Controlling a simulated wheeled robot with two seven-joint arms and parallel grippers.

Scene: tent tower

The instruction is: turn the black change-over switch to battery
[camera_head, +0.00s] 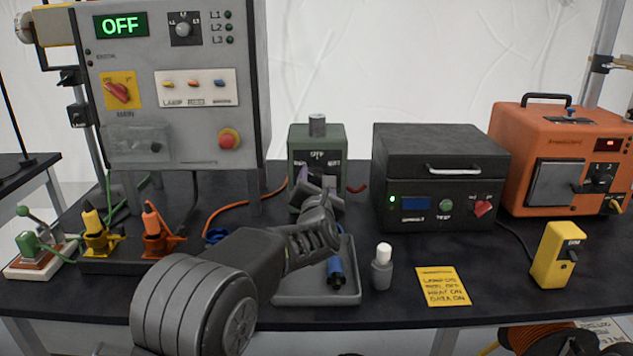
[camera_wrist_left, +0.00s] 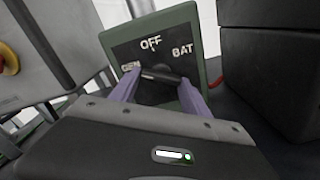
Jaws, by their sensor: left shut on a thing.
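The green change-over box (camera_head: 300,140) stands at the back middle of the table, left of the black case. In the left wrist view its dark face reads OFF at the top, BAT at the right and a partly covered GEN at the left. The black change-over switch (camera_wrist_left: 162,76) lies as a dark bar across the face, roughly level, below OFF. My left gripper (camera_head: 318,185) is at the box front, its purple fingers shut on the switch. Which label the switch points to I cannot tell. In the head view my gripper hides the switch. My right gripper is not in view.
A grey panel (camera_head: 185,135) with an OFF display stands at left. A black case (camera_head: 440,165) and an orange unit (camera_head: 545,150) stand at right.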

